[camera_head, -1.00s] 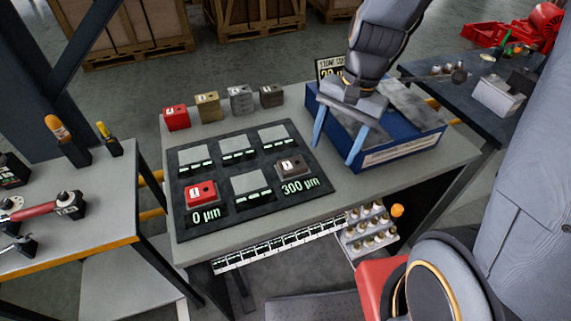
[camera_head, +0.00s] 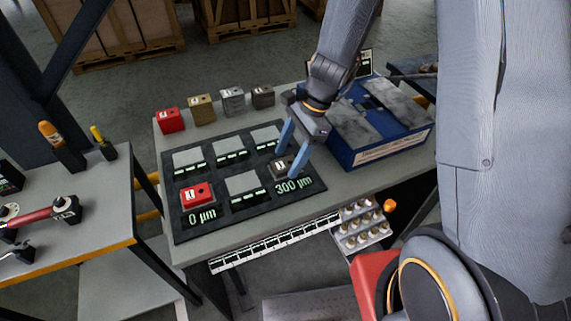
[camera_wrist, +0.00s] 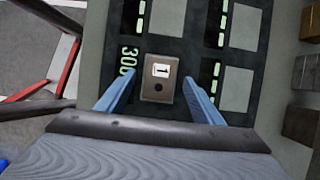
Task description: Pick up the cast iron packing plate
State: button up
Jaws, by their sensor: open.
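A dark grey-brown block marked 1 (camera_head: 281,168), which looks like the cast iron packing plate, sits on the dark board's front right pad above the 300 µm readout. My gripper (camera_head: 289,162) is open just over it, with its blue fingers pointing down. In the wrist view the block (camera_wrist: 160,88) lies between the two open fingers (camera_wrist: 157,77), with a gap showing on each side. The head view partly hides the block behind a finger. How far the fingertips are above the board is hard to tell.
A red block (camera_head: 197,197) sits on the front left pad, at 0 µm. Red, brass, grey and dark blocks (camera_head: 263,97) stand in a row behind the board (camera_head: 208,215). A blue box (camera_head: 375,150) with grey plates stands close on the right. The other pads are bare.

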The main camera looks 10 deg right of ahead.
aim_at(288, 163)
jog(key=shift+a+f, duration=0.15)
jog(key=shift+f, duration=0.3)
jog(key=c, duration=1.5)
jog(key=shift+r, duration=0.1)
notch_tip(288, 163, up, 10)
jog(key=shift+f+b, duration=0.1)
jog(key=shift+b, duration=0.55)
jog(key=shift+s, duration=0.1)
